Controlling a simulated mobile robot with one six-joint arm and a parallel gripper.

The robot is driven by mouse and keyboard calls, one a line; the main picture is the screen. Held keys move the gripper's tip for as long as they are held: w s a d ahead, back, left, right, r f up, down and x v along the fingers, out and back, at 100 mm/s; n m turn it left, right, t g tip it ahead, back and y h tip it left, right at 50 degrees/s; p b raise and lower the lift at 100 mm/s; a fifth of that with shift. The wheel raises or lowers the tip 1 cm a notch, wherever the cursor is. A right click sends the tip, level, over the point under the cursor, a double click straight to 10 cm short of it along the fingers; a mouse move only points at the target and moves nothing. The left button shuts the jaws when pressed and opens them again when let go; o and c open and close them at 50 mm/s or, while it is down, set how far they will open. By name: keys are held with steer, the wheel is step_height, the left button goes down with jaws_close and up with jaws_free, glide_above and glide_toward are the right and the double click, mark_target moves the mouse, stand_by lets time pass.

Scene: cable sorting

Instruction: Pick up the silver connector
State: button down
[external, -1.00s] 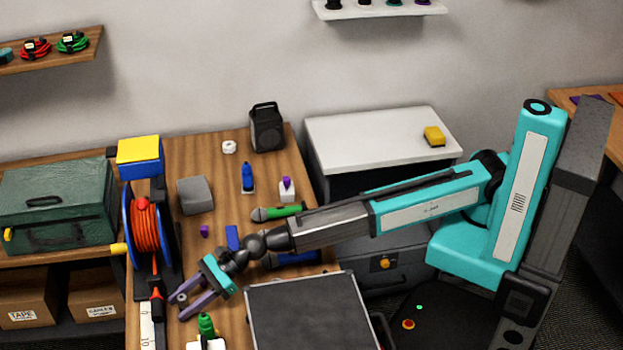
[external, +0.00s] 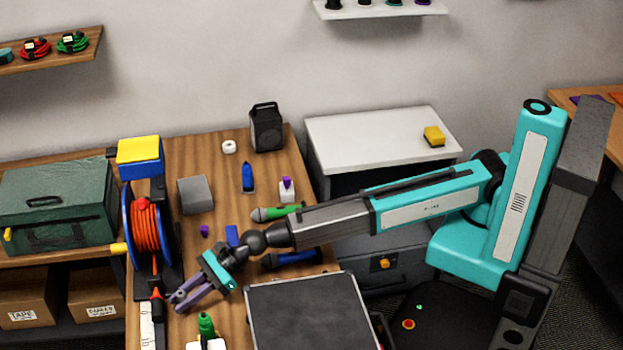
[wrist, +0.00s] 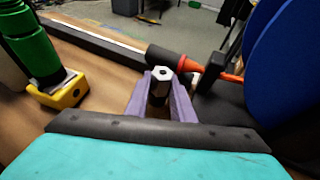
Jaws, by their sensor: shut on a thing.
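The silver connector (wrist: 159,88) is a small hexagonal metal piece with a dark hole in its top face. In the wrist view it stands between the two purple fingers of my gripper (wrist: 163,100), which are shut on it. In the external view my gripper (external: 187,300) points down to the left over the wooden table, beside the cable reel's base. The connector is largely hidden by the fingers there, and I cannot tell whether it is clear of the table top.
The blue reel with orange cable (external: 146,228) stands just left of my gripper. A green connector (external: 206,323) is close in front. A black-topped case (external: 310,315) lies to the right. A grey block (external: 195,194) and blue pieces sit farther back.

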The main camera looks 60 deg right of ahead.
step_height(320, 180, up, 2)
steer(key=shift+s+d+r, duration=0.1)
steer(key=s+d, duration=0.3)
steer(key=d, duration=0.1)
steer(key=s+d+b, duration=0.1)
steer(key=s+d, duration=0.2)
steer(key=d, duration=0.1)
steer(key=s+d+r, duration=0.1)
steer(key=s+d, duration=0.3)
steer(key=shift+r, duration=0.1)
steer(key=shift+s, duration=0.1)
